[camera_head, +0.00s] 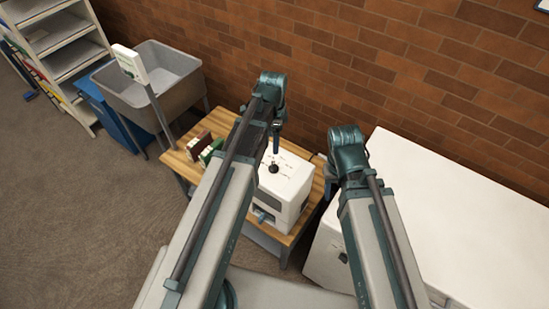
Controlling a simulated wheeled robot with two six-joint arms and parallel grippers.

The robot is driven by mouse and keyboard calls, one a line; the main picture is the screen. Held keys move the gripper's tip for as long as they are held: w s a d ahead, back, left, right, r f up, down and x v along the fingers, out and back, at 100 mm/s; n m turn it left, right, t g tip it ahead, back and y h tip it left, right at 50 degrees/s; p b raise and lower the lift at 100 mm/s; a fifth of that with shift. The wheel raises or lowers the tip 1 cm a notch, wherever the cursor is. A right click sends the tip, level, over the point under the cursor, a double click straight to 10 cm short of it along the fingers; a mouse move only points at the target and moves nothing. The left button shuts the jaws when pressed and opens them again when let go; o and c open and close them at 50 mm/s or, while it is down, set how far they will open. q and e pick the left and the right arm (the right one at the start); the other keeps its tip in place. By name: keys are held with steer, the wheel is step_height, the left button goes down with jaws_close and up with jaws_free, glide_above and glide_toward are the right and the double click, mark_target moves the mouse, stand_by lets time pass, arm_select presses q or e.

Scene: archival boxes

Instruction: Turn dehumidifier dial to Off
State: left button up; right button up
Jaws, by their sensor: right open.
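The dehumidifier (293,207) is a white box on a wooden table. Its top panel carries a small black dial (273,169) ringed by short labels too small to read. I cannot tell which label the dial points at. My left gripper (276,142) points down above the back of the panel, apart from the dial. Its fingers are too small and edge-on to judge. My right gripper (326,178) is to the right of the dehumidifier, partly hidden by its own wrist. It is open, with nothing seen in it.
A grey sink (160,78) and a shelf rack (62,42) stand farther left. A large white cabinet (455,215) is at the right. A brick wall (330,60) closes the back.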

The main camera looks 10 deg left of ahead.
mark_target(274, 165)
arm_select(q)
step_height(274, 165, down, 14)
steer(key=b, duration=1.3)
steer(key=shift+b, duration=0.35)
steer(key=shift+r, duration=0.1)
steer(key=shift+c, duration=0.3)
jaws_close()
